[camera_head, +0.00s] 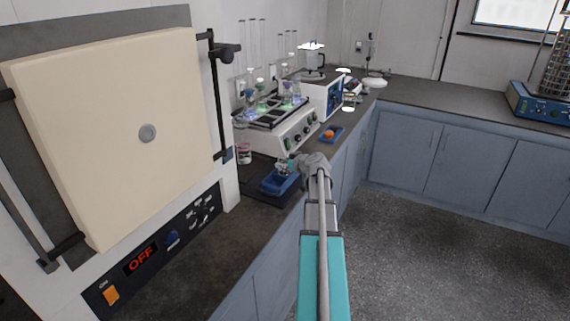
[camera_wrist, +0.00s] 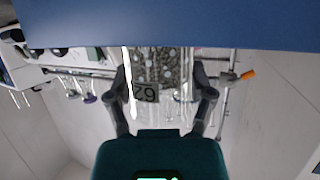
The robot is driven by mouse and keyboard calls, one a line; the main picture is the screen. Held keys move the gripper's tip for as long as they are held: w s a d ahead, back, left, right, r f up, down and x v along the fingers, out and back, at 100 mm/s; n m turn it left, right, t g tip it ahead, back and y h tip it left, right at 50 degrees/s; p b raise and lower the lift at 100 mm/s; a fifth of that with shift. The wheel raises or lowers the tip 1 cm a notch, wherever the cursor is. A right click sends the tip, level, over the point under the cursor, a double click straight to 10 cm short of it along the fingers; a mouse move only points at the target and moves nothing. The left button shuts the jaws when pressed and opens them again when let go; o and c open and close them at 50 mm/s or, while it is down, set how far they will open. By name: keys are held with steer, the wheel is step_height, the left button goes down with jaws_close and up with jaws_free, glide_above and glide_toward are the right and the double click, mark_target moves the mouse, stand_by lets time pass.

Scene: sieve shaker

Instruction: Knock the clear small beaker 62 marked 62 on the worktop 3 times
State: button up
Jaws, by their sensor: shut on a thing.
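The clear small beaker (camera_wrist: 146,75) shows in the wrist view between my fingers, with a dark label reading 62 upside down. Grey pebble-like shapes show in or through its glass. My gripper (camera_wrist: 165,95) is shut on it, one finger on each side. In the head view my gripper (camera_head: 290,163) is at the front edge of the worktop (camera_head: 205,255), over or beside a blue tray (camera_head: 278,183). The beaker is too small to make out there. I cannot tell whether it touches anything below it.
A large furnace (camera_head: 110,135) with an OFF display stands at the left. Behind my gripper are a shaker with flasks (camera_head: 283,130), a small blue dish with an orange thing (camera_head: 331,135) and a white device (camera_head: 322,90). A blue surface (camera_wrist: 170,25) fills the wrist view's top.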

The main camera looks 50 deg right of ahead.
mark_target(285, 171)
steer(key=shift+d+r, duration=0.1)
stand_by(0.3)
step_height(285, 171, down, 3)
steer(key=b, duration=0.3)
steer(key=shift+f+b, duration=0.2)
steer(key=shift+b, duration=0.1)
steer(key=shift+s+a+b, duration=0.25)
steer(key=shift+b, duration=0.05)
steer(key=shift+a+f, duration=0.1)
steer(key=shift+w+r+p, duration=0.25)
steer(key=shift+r+p, duration=0.5)
steer(key=shift+p, duration=0.3)
steer(key=shift+d+r+p, duration=0.15)
steer(key=shift+r+p, duration=0.4)
steer(key=shift+d+r+p, duration=0.15)
steer(key=shift+r+p, duration=0.35)
steer(key=shift+r, duration=0.05)
steer(key=shift+f, duration=0.15)
